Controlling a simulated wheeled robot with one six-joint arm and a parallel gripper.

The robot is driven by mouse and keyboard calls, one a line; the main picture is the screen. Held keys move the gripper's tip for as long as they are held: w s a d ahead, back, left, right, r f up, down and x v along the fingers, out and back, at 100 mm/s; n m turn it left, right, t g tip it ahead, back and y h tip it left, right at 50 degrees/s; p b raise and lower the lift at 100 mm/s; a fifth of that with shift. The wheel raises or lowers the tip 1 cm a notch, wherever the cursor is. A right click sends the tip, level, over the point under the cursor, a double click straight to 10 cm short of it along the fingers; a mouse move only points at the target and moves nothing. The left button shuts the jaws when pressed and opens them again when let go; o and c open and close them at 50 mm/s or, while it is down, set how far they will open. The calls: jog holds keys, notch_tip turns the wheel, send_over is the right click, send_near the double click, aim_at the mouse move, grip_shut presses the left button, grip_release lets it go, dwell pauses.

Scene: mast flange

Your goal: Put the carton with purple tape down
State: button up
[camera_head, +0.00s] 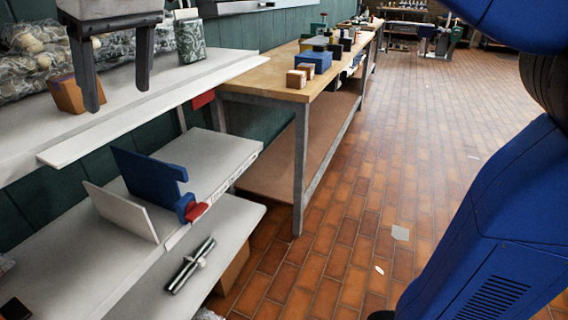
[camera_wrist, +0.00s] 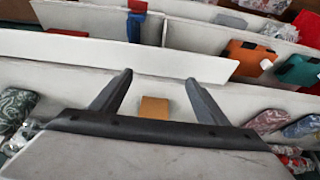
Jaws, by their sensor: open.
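A small brown carton (camera_head: 68,96) stands on the white upper shelf (camera_head: 130,100) at the left of the head view. A purplish strip shows along its top edge. A plain brown face of a carton (camera_wrist: 154,108), likely the same one, shows between the fingers in the wrist view. My gripper (camera_head: 119,100) is open, its two fingers pointing down over the shelf. In the head view the carton is partly behind the left finger. In the wrist view the fingers (camera_wrist: 157,77) stand apart on either side of it, with gaps and no visible contact.
Bagged pale balls (camera_head: 30,55) lie behind the carton. A patterned green carton (camera_head: 189,40) stands farther along the shelf. A lower shelf holds a blue bracket-like piece (camera_head: 150,178), a white panel (camera_head: 120,212) and a metal rod (camera_head: 190,266). A wooden bench (camera_head: 260,82) stands beyond.

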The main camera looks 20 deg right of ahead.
jog(key=d+f+m, duration=0.2)
jog(key=d+f, duration=0.2)
jog(key=d, duration=0.4)
jog(key=s+d+f+m+t+h, duration=0.1)
jog(key=d+f, duration=0.4)
jog(key=d, duration=0.4)
jog(key=d+f+m, duration=0.2)
jog(key=d+f, duration=0.2)
jog(key=d, duration=0.4)
jog(key=s+d+f+m+h, duration=0.1)
jog(key=s+d+f+m, duration=0.1)
jog(key=s+d+f, duration=0.4)
jog(key=s+d+f+m+h, duration=0.1)
jog(key=s+d+f+m, duration=0.2)
jog(key=s+d+f, duration=0.3)
jog(key=d+f, duration=0.3)
jog(key=f, duration=0.4)
jog(key=shift+d+t, duration=0.3)
jog(key=shift+t, duration=0.1)
